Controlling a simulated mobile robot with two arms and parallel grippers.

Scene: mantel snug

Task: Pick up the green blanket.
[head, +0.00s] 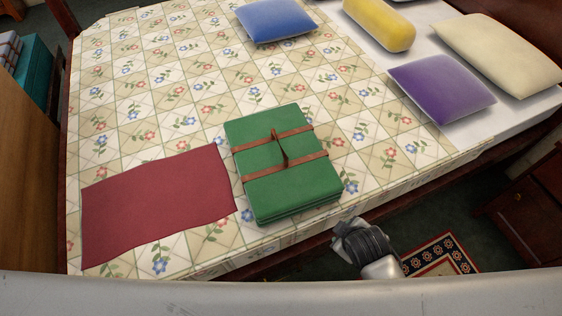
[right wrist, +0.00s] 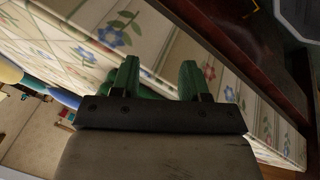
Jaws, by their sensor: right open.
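The green blanket (head: 270,190) is folded into a thick block and bound with brown straps tied in the middle. It lies on the patterned quilt near the bed's front edge. My right gripper (head: 345,232) is just off the blanket's near right corner, by the bed edge; its fingertips are hard to make out in the head view. In the right wrist view the right gripper (right wrist: 157,75) has its two fingers apart. Some green shows around and between them, but I cannot tell how much of it is blanket. My left gripper is out of view.
A flat dark red cloth (head: 160,203) lies left of the blanket. Blue (head: 275,20), yellow (head: 380,24), purple (head: 441,88) and cream (head: 500,52) pillows lie farther back. A dark wooden cabinet (head: 525,200) and a patterned rug (head: 440,257) are at the right.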

